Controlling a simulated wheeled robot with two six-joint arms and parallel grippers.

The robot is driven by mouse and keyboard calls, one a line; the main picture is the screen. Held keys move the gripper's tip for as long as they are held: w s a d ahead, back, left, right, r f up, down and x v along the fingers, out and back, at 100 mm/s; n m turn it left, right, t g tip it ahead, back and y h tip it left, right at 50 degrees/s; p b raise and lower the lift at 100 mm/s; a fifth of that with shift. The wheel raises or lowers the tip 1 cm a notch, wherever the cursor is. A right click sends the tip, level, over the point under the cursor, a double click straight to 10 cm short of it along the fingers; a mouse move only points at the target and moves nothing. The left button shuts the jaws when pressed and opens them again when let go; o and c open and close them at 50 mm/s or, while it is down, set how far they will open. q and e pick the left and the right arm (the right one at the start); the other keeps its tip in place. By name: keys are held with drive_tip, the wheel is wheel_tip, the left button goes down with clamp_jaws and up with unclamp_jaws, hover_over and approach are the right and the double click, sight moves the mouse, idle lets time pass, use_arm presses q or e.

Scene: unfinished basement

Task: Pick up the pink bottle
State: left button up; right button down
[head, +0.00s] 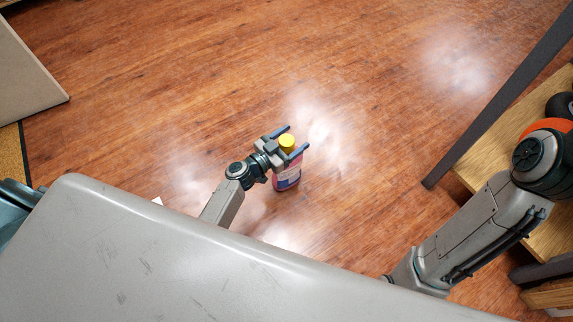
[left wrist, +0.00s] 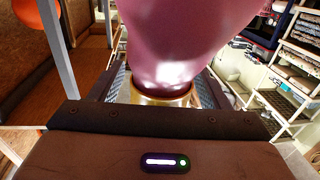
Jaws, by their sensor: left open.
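The pink bottle (head: 287,182) with a yellow cap (head: 286,143) stands on the wooden floor in the head view. My left gripper (head: 294,141) is open, with its two fingers on either side of the cap area. In the left wrist view the pink bottle (left wrist: 185,40) fills the top middle, upside down in the picture. Its yellow cap (left wrist: 160,97) is between the open fingers near the palm. I cannot tell whether the fingers touch it. My right gripper is not in view; only my right arm shows at the right.
A wooden shelf unit (head: 475,165) with a dark post stands at the right. A pale panel (head: 25,75) stands at the upper left. The wooden floor (head: 200,70) around and beyond the bottle is clear.

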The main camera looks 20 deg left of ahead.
use_arm(q)
clamp_jaws()
drive_tip(key=shift+r, duration=0.1)
idle(0.3)
drive_tip(key=shift+r, duration=0.1)
